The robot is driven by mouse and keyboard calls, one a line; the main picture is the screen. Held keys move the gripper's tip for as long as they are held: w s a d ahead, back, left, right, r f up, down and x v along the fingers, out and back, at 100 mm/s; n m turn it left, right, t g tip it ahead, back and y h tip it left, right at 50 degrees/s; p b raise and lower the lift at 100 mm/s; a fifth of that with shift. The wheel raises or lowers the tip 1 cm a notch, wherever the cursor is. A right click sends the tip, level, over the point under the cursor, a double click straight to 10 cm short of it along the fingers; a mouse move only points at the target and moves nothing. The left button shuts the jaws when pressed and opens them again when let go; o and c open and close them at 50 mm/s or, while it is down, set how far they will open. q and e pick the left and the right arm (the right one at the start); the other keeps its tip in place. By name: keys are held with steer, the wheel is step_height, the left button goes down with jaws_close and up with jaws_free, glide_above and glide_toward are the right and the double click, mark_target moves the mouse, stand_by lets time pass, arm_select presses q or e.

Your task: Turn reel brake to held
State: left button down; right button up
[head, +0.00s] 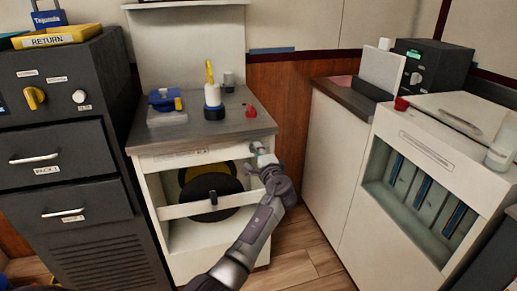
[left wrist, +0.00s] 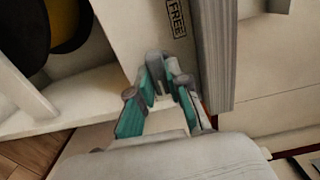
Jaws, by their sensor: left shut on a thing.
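The white reel cabinet (head: 152,195) stands in the middle of the head view, with a black and yellow reel (head: 205,187) inside its open front. My left gripper (head: 260,152) is at the upper right of that front, just under the grey worktop. In the left wrist view the teal-padded fingers (left wrist: 160,72) are closed together on a small grey part at the panel, which appears to be the reel brake handle; the fingers hide most of it. A label reading FREE (left wrist: 176,18) is on the panel just beyond the fingertips. My right gripper is not in view.
The worktop (head: 175,133) holds a blue-and-clear box (head: 166,103), a white bottle with yellow top (head: 212,95) and a red knob (head: 250,111). A dark drawer cabinet (head: 55,150) stands left and a white unit (head: 420,150) right. Wooden floor is open between.

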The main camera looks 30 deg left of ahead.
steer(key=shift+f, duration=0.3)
arm_select(q)
steer(key=c, duration=1.1)
jaws_free()
steer(key=v, duration=1.2)
